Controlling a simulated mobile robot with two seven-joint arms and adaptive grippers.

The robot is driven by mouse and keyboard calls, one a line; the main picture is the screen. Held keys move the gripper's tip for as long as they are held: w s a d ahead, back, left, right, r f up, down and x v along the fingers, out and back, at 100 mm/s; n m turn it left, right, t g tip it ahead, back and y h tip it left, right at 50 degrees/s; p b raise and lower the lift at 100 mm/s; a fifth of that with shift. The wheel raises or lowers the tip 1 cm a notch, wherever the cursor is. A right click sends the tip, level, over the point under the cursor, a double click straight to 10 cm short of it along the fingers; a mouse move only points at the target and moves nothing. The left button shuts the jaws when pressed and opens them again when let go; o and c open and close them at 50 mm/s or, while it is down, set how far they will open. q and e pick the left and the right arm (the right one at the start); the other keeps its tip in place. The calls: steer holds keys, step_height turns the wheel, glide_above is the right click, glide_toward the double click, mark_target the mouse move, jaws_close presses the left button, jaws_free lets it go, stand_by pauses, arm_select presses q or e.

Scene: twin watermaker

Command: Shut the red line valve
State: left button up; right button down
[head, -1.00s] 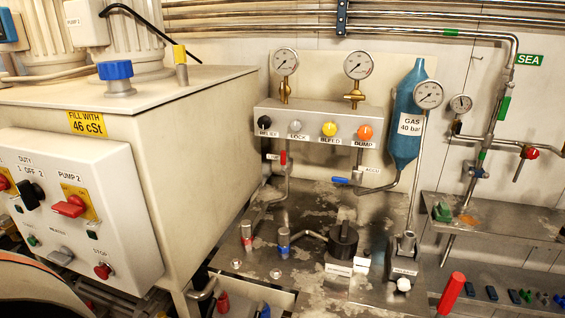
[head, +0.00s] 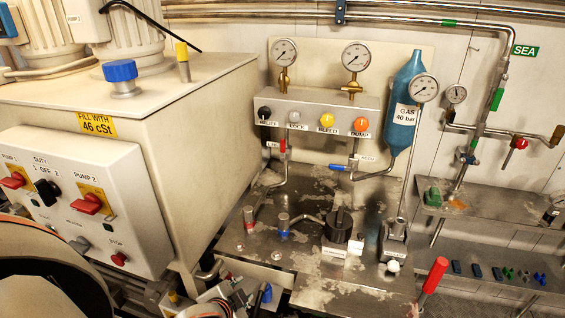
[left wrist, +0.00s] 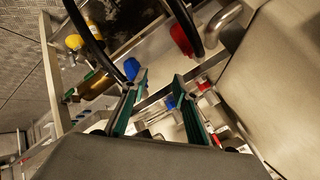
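A small valve with a red lever (head: 282,146) sits on the left pipe below the manifold (head: 312,112); its lever looks upright, along the pipe. A second valve has a blue lever (head: 337,167), lying roughly level. Another red-handled valve (head: 520,143) is on the pipe under the SEA sign. Which one is the red line valve I cannot tell. My left gripper (head: 232,298) is low at the bottom edge, well below the manifold. In the left wrist view its green-padded fingers (left wrist: 160,88) are apart with nothing held between them. My right gripper is not in view.
A large tank with a control panel (head: 85,195) fills the left. The worn metal bench (head: 310,262) holds red- and blue-capped fittings and a black knob (head: 339,226). A red-handled lever (head: 435,275) stands at lower right. A red cap (left wrist: 185,38) is near the left fingers.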

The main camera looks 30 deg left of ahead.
arm_select(q)
steer(key=w+a+r+n+t, duration=0.1)
steer(key=w+r, duration=0.2)
steer(key=w, duration=0.3)
steer(key=w+a+r+n+t, duration=0.1)
steer(key=w+a+r, duration=0.1)
steer(key=w, duration=0.4)
steer(key=w+a+r+n+t, duration=0.1)
steer(key=w+a+r+t, duration=0.1)
steer(key=w, duration=0.5)
steer(key=shift+r+n+y+p, duration=0.3)
steer(key=shift+r+n+p, duration=0.1)
steer(key=shift+r, duration=0.4)
steer(key=w+a+r+n+t, duration=0.2)
steer(key=w+r, duration=0.3)
steer(key=w, duration=0.2)
steer(key=n+t, duration=0.3)
glide_toward(282, 143)
steer(key=w, duration=0.3)
steer(key=shift+y, duration=0.4)
steer(key=shift+x, duration=3.85)
steer(key=shift+a, duration=0.1)
steer(key=shift+f, duration=0.1)
jaws_close()
